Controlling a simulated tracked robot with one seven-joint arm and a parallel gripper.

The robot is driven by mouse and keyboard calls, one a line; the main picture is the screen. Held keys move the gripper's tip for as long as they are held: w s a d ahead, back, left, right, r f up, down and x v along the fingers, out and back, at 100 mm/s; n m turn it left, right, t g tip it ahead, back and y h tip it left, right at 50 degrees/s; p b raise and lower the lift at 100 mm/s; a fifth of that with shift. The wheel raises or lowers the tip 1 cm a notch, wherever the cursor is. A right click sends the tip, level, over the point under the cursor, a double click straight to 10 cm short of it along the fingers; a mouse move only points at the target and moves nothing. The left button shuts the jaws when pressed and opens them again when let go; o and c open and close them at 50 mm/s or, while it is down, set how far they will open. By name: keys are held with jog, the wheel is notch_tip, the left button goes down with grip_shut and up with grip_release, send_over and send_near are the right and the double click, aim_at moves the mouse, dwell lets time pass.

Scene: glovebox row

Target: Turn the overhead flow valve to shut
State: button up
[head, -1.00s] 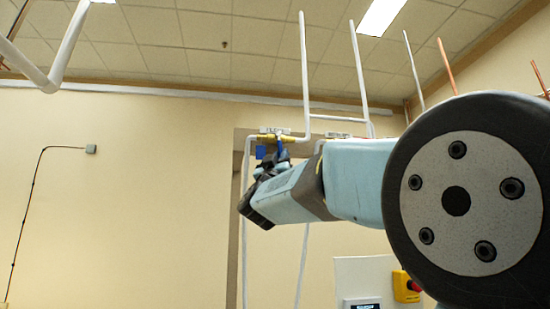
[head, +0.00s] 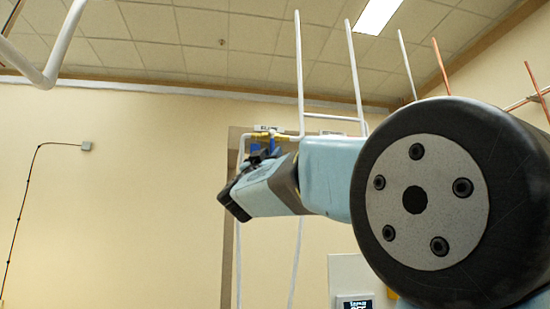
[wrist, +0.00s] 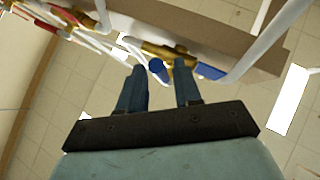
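The overhead valve has a brass body (wrist: 165,52) on a white pipe, and it also shows in the head view (head: 264,137). Blue handle parts show there: a rounded blue piece (wrist: 158,70) between my fingers in the wrist view, and a flat blue piece (wrist: 210,72) to the right of the right finger. I cannot tell whether they are one handle. My gripper (wrist: 161,70) is open, its fingertips just below the brass body and on both sides of the rounded blue piece. Contact cannot be made out. In the head view my gripper (head: 262,157) partly covers the valve.
White vertical pipes (head: 299,75) rise beside the valve. A beam (wrist: 205,35) runs behind it in the wrist view. Other pipes with red parts (wrist: 62,14) lie at upper left. A panel with a screen (head: 356,302) stands below. The left wall area is mostly clear.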

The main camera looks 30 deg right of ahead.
jog(key=shift+o, duration=0.5)
jog(key=v, duration=1.4)
dwell(0.4)
